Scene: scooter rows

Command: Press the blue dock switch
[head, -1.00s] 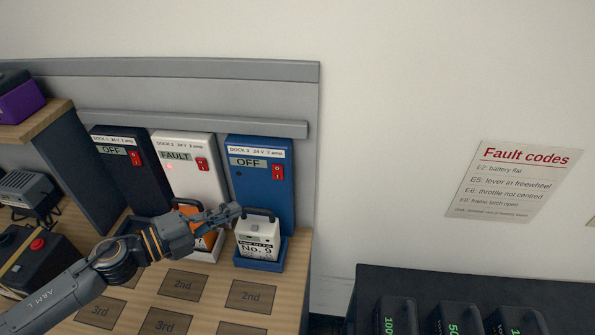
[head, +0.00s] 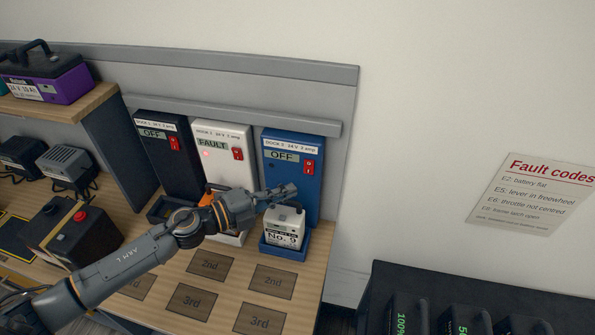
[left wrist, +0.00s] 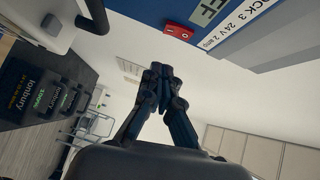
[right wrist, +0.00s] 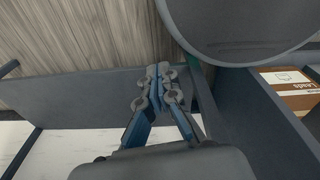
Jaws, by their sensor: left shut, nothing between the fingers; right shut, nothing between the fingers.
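The blue dock (head: 308,187) stands at the right end of the row of docks, its display reading OFF. Its red rocker switch (head: 309,167) is at the upper right of its face; the switch also shows in the left wrist view (left wrist: 179,31). A white battery marked No. 9 (head: 285,232) sits in the blue tray at its foot. My left gripper (head: 286,191) is shut and empty in front of the blue dock, below and left of the switch, apart from it in the left wrist view. My right gripper (right wrist: 157,75) is shut and empty, outside the head view.
A white dock (head: 222,165) reading FAULT and a black dock (head: 166,160) reading OFF stand to the left, each with a red switch. The white battery's handle stands just under my left gripper. A black rack (head: 455,281) with several batteries is at the lower right.

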